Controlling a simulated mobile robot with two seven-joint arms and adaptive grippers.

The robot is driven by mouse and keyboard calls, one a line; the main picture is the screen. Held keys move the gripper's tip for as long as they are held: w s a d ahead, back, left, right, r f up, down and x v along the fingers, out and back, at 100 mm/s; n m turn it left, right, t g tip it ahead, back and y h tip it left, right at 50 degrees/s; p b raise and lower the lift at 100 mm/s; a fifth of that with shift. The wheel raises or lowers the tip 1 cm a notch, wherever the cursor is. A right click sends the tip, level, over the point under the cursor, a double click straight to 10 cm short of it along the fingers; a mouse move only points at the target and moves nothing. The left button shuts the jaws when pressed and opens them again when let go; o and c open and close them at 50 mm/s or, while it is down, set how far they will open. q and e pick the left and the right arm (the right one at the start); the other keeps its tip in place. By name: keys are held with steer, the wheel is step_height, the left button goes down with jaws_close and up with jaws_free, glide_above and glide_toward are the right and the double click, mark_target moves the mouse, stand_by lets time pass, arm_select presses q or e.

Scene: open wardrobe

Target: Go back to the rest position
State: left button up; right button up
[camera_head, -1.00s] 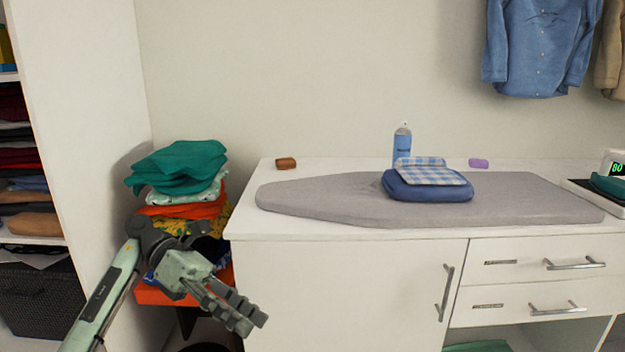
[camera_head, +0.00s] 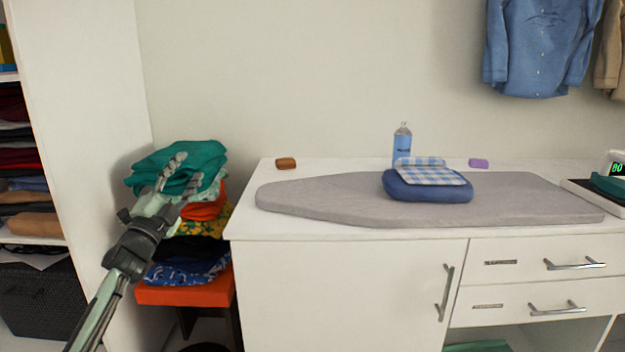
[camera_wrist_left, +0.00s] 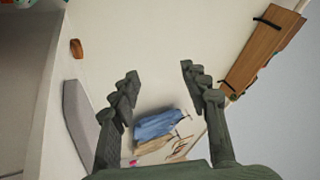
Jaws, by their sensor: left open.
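My left gripper (camera_head: 176,172) is raised in front of the stack of folded clothes at the left. In the head view its fingers overlap the teal cloth (camera_head: 200,160) on top of the stack. In the left wrist view the gripper (camera_wrist_left: 158,85) has its two fingers well apart with nothing between them, so it is open and empty. Whether it touches the cloth cannot be told from the head view. My right gripper is not in view.
A white cabinet (camera_head: 340,290) carries a grey ironing board (camera_head: 330,200) with a folded blue garment (camera_head: 425,190) on it. A blue bottle (camera_head: 402,145) stands behind. The stack rests on an orange stool (camera_head: 185,293). A shelf unit (camera_head: 85,120) stands at the far left.

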arm_select(q)
steer(key=w+a+f+n+g+y, duration=0.2)
steer(key=a+f+n+g+y, duration=0.4)
steer(key=a+f+n+y, duration=0.45)
steer(key=s+a+f+n+g+h, duration=0.1)
steer(key=s+f+n+g, duration=0.2)
steer(key=f, duration=0.4)
steer(key=s+a+f+n+g, duration=0.1)
steer(key=s+f+n+g, duration=0.1)
steer(key=f+n+g, duration=0.35)
steer(key=s+d+f+m+g+h, duration=0.1)
steer(key=s+d+f, duration=0.3)
steer(key=s+f, duration=0.6)
steer(key=s+d+f+m+h, duration=0.1)
steer(key=s+d+f+m, duration=0.15)
steer(key=s+f, duration=0.8)
steer(key=s+d+f+g, duration=0.1)
steer(key=s+d+f, duration=0.1)
steer(key=s+f, duration=0.3)
steer(key=s+d+f+g, duration=0.2)
steer(key=s+f, duration=0.3)
steer(key=s, duration=0.6)
steer(key=s+d+f+g+h, duration=0.1)
steer(key=s+d+f, duration=0.2)
steer(key=s, duration=0.6)
step_height(320, 180, down, 2)
steer(key=shift+d+f, duration=0.1)
steer(key=shift+d, duration=0.2)
